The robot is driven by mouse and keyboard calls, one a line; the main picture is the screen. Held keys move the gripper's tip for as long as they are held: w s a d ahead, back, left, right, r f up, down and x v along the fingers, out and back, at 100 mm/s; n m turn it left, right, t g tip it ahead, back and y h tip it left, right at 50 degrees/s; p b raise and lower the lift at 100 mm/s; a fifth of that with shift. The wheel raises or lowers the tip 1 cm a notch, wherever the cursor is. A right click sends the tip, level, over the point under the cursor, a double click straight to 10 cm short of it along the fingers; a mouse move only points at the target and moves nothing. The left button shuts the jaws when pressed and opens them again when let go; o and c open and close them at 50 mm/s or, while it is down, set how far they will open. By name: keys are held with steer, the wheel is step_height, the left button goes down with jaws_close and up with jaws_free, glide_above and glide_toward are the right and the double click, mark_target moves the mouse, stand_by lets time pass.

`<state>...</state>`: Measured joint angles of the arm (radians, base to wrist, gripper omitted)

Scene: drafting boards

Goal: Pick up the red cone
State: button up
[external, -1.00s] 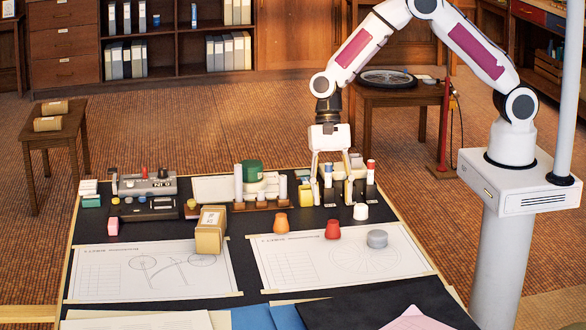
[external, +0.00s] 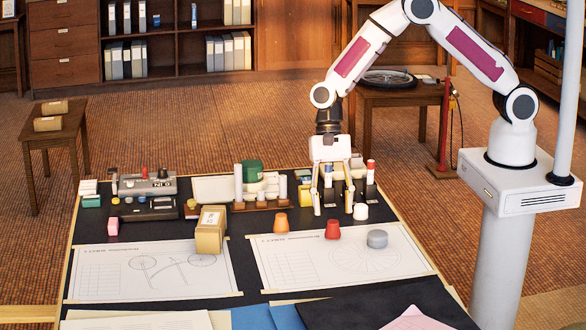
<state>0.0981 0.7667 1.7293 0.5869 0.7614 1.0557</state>
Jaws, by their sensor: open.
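The red cone (external: 332,230) is a small blunt cone standing upright near the top edge of the right drawing sheet. An orange cone (external: 281,223) stands to its left and a grey round piece (external: 377,239) to its right. My gripper (external: 333,210) points straight down with its two fingers apart and nothing between them that I can make out. In the picture its fingertips are just above the red cone, one on each side. They appear to be apart from the cone, though the depth is hard to judge from this view.
A white cylinder (external: 360,212) stands close by the right finger. Upright markers in dark holders (external: 370,190) are behind the gripper. A cardboard box (external: 211,230) stands to the left. The right drawing sheet (external: 300,270) is clear in front.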

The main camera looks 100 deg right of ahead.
mark_target(332, 223)
steer(key=shift+w+x, duration=0.2)
steer(key=shift+x, duration=2.4)
steer(key=shift+c, duration=0.3)
steer(key=c, duration=1.1)
